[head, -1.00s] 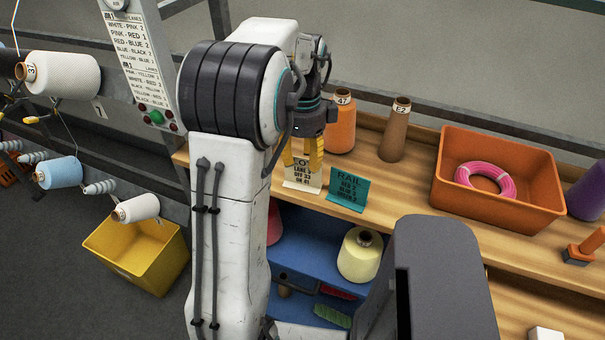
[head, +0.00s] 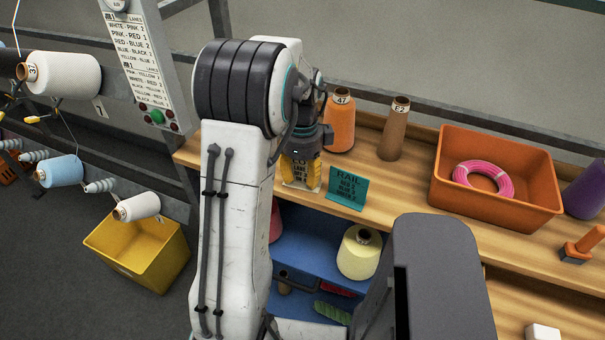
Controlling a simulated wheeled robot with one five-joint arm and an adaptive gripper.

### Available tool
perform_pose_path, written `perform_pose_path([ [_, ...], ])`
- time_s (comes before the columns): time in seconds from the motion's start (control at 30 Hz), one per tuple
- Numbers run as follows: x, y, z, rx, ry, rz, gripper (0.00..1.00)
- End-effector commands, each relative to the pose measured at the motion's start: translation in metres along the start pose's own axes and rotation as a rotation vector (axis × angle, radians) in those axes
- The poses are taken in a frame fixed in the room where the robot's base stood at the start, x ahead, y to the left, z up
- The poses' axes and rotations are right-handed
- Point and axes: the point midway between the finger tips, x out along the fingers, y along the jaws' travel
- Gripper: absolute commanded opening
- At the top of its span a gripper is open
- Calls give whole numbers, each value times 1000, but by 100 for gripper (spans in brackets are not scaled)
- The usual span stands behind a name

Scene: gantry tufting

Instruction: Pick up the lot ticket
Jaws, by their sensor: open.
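The lot ticket (head: 299,170) is a small cream card with dark print, standing on the wooden shelf. It is partly hidden behind my gripper. A teal card marked RAIL (head: 348,188) stands just to the right of the ticket, apart from my gripper.
An orange cone (head: 340,125) and a brown cone (head: 393,130) stand behind on the wooden shelf (head: 412,180). An orange bin (head: 500,212) with a pink ring is at the right. A blue tray (head: 305,245) with a pale yellow cone is below.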

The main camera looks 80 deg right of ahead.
Motion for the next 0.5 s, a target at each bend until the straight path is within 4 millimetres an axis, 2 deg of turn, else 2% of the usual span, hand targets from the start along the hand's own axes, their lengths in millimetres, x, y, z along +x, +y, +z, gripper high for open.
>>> perform_pose_path([
  [0.03, 0, 0, 0, 0, 0, 0, 31],
  [0.37, 0, 0, 0, 0, 0, -1, 2],
  [0.5, 0, 0, 0, 0, 0, -1, 0],
])
